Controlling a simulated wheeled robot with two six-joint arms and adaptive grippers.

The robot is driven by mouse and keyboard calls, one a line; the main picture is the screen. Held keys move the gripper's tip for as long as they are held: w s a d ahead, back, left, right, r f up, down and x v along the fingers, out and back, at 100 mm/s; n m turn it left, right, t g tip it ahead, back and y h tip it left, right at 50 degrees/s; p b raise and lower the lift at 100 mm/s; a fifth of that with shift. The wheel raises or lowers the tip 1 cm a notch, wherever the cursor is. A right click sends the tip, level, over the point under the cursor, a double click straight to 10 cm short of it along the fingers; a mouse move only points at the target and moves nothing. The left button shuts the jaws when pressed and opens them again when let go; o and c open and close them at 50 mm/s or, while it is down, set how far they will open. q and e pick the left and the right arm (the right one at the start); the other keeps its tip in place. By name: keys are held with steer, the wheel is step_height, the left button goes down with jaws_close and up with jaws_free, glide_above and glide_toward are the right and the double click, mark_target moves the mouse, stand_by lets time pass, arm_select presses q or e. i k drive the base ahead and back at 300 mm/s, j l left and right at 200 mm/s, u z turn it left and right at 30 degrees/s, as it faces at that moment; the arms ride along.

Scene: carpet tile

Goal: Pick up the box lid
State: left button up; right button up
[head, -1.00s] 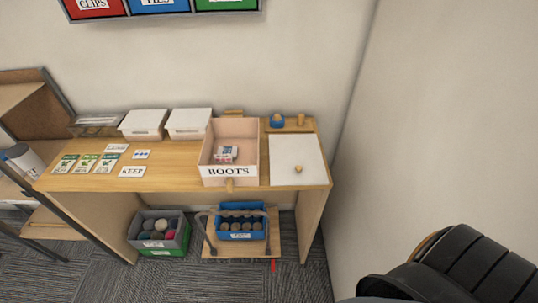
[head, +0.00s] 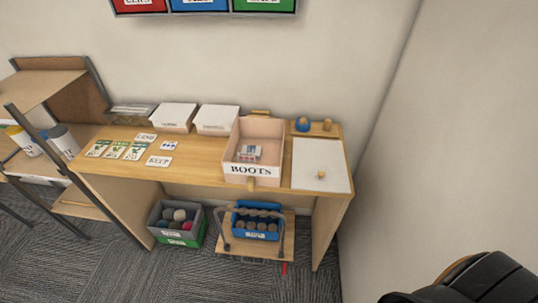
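A flat white lid (head: 328,158) with a small wooden knob (head: 321,175) lies on the right end of the wooden table, just right of the open box (head: 232,158). The box is pale pink inside, has a white front label reading BOOTS, and holds a few small white and reddish packets (head: 248,152). Neither of my grippers shows in the head view.
Two white lidded boxes (head: 175,116) (head: 216,119) and several cards (head: 135,150) are on the table (head: 200,160). A wooden tray with a blue item (head: 303,125) sits behind the lid. Bins (head: 178,238) (head: 258,234) stand below. A wall rises right; a black ribbed object (head: 480,283) is lower right.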

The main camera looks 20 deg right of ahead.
mark_target(318, 165)
steer(key=j+z, duration=0.1)
steer(key=z, duration=0.25)
steer(key=i+j+z, duration=0.1)
steer(key=z, duration=0.25)
steer(key=j+z, duration=0.3)
steer(key=l, duration=0.1)
